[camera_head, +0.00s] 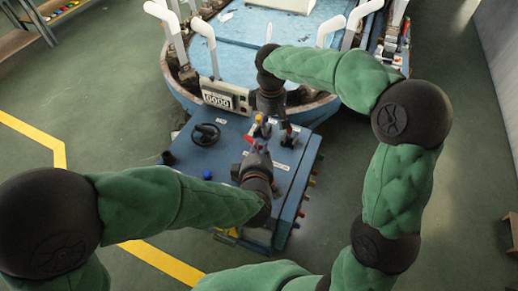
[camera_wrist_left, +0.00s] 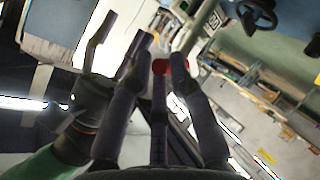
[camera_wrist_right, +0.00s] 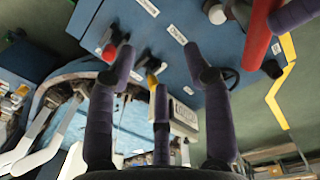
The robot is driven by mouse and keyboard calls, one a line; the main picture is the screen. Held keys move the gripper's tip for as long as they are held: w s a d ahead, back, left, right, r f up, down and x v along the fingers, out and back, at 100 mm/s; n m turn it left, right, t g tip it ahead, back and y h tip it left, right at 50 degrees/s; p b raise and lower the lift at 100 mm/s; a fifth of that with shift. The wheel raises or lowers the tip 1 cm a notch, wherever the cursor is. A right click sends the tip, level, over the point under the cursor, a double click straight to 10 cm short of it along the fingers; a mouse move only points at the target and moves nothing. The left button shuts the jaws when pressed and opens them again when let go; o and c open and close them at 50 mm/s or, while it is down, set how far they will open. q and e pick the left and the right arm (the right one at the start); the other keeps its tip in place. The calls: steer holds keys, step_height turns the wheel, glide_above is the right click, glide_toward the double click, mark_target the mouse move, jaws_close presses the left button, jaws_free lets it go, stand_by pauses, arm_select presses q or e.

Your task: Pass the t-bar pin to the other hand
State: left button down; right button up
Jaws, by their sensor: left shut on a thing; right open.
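The t-bar pin shows as a small red piece (camera_head: 249,139) at the tips of my left gripper (camera_head: 257,147) in the head view. In the right wrist view, the red bar (camera_wrist_right: 258,38) is at the upper right, beside a dark finger of my left gripper. My right gripper (camera_wrist_right: 162,68) is open and empty, its fingers spread. In the head view my right gripper (camera_head: 273,127) is just above the left one, apart from the pin.
Below is a blue control panel (camera_head: 215,165) with a black handwheel (camera_head: 206,134), a blue knob (camera_head: 207,174) and a counter display (camera_head: 218,100). A round blue machine table (camera_head: 240,40) with white sock boards (camera_head: 205,32) stands behind. Open floor lies to the left.

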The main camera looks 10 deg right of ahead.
steer(key=s+d+f+n+g, duration=0.1)
steer(key=s+f+n, duration=0.15)
steer(key=f, duration=0.45)
steer(key=s+d+f+n+g, duration=0.1)
steer(key=s+d+f, duration=0.15)
steer(key=f, duration=0.35)
steer(key=s+d+f+n+g+h, duration=0.15)
steer(key=s+f+n+g, duration=0.3)
steer(key=s+f, duration=1.05)
steer(key=s+a+f+m+t+y, duration=0.2)
steer(key=s+a+m+y, duration=0.35)
steer(key=a+m, duration=0.65)
step_height(320, 180, down, 6)
steer(key=w+d+m+t, duration=0.1)
steer(key=d+m+t, duration=0.1)
steer(key=m+t, duration=0.3)
steer(key=shift+w+d+m, duration=0.2)
steer(key=shift+m, duration=0.7)
